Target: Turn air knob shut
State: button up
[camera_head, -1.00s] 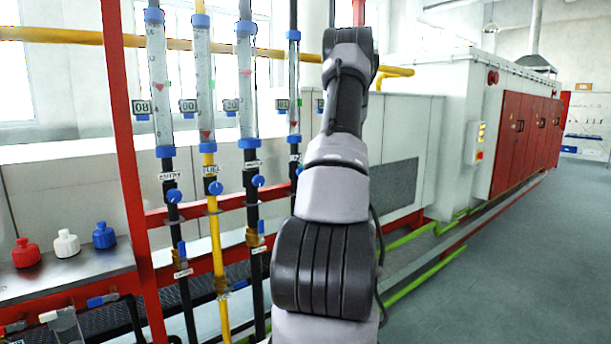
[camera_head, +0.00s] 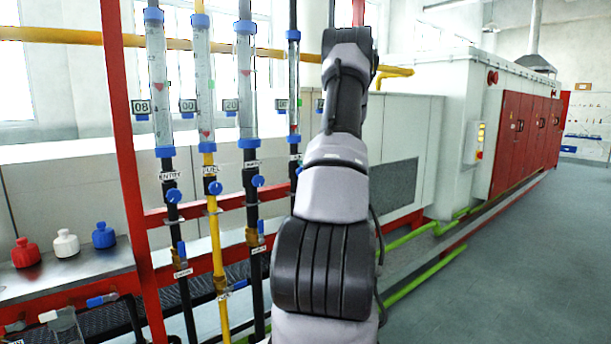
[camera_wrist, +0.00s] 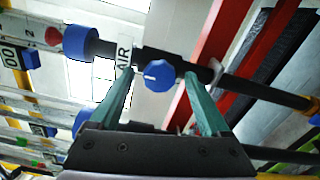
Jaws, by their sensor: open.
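In the wrist view the blue air knob (camera_wrist: 159,75), with a white pointer mark, sits on a dark pipe beside a label reading AIR (camera_wrist: 123,54). My gripper (camera_wrist: 160,72) is open, its two green fingers on either side of the knob. A small gap shows between each fingertip and the knob; I cannot tell whether they touch. In the head view my arm (camera_head: 335,190) hides the gripper. Blue knobs show there on the pipes, including one on the yellow pipe (camera_head: 215,188) and one on the third pipe (camera_head: 258,181).
Glass flow tubes (camera_head: 246,90) with blue collars stand in a red frame (camera_head: 120,140). In the wrist view a blue collar (camera_wrist: 80,42) and a red bar (camera_wrist: 215,50) are close to the fingers. A bench with bottles (camera_head: 66,243) is at left. Open floor (camera_head: 500,270) lies at right.

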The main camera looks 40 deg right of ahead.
jog(key=s, duration=1)
jog(key=shift+s, duration=0.4)
